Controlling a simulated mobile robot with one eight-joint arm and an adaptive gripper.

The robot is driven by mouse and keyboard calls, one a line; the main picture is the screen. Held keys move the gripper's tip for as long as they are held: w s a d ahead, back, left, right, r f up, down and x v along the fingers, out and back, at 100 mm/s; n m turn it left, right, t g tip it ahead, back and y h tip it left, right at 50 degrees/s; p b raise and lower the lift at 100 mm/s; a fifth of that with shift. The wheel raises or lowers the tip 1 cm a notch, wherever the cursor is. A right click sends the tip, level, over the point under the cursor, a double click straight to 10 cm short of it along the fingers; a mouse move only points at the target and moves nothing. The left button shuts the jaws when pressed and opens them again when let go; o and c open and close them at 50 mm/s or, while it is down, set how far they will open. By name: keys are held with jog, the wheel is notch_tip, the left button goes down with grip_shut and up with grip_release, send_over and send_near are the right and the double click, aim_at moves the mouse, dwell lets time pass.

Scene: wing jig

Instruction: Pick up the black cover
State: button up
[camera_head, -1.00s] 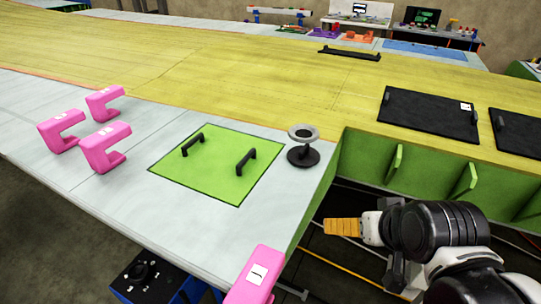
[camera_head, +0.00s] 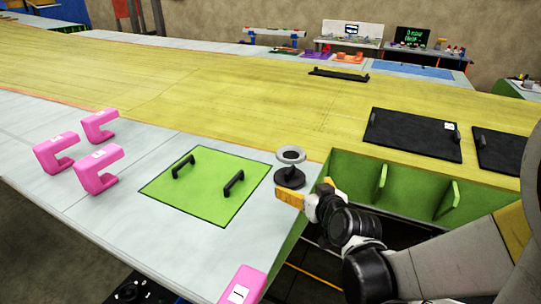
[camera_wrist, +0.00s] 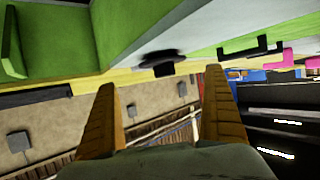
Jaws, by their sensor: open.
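A flat black cover (camera_head: 411,135) with dark handles and a small white label lies on the yellow wing surface at the right. A second black cover (camera_head: 497,151) lies to its right, partly hidden behind my arm. My gripper (camera_head: 308,191) is open and empty, left of and nearer than both covers, by the wing's near edge. Its two orange fingers also show spread apart in the wrist view (camera_wrist: 160,85). No black cover is between them.
A black spool-like stand (camera_head: 290,174) with a grey ring is close beside my gripper. A green panel (camera_head: 205,205) with two black handles lies left of it. Pink clamps (camera_head: 97,169) stand farther left. Green ribs (camera_head: 380,183) line the open bay at right.

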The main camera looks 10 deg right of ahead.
aim_at(291, 178)
jog(key=b+x, duration=0.1)
jog(key=x, duration=0.4)
jog(key=b+x, duration=0.2)
jog(key=x, duration=0.3)
jog(key=shift+w+a+f, duration=0.15)
jog(key=shift+a+f, duration=0.05)
jog(key=shift+a, duration=0.05)
jog(key=shift+r, duration=0.1)
jog(key=shift+c, duration=0.3)
jog(key=c, duration=1)
